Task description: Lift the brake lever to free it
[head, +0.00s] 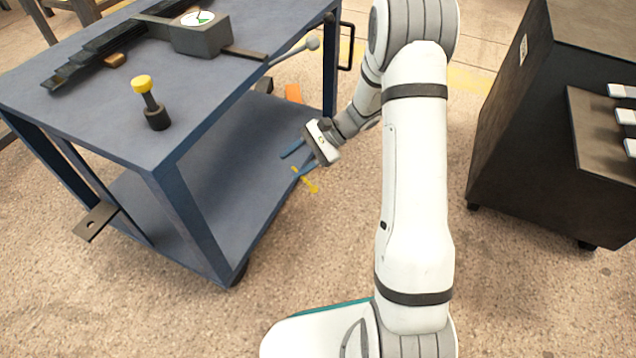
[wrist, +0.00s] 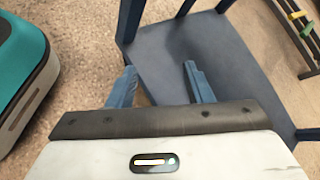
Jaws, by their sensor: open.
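My gripper (head: 297,161) hangs beside the right edge of the blue cart's lower shelf, its two blue fingers apart. In the wrist view my gripper (wrist: 160,72) is open with nothing between the fingers; the blue shelf lies beyond them. I cannot tell for sure which part is the brake lever. A small yellow piece (head: 311,185) shows just below the fingers in the head view, apart from or partly behind them. An orange piece (head: 293,92) shows by the cart's far leg. A grey rod with a round knob (head: 312,44) sticks out from the cart's top.
The blue cart (head: 215,105) carries a dark gauge box (head: 200,36) and a yellow-topped post (head: 149,103). A dark cabinet (head: 520,130) stands at the right. The speckled floor between cart and cabinet is free apart from my arm.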

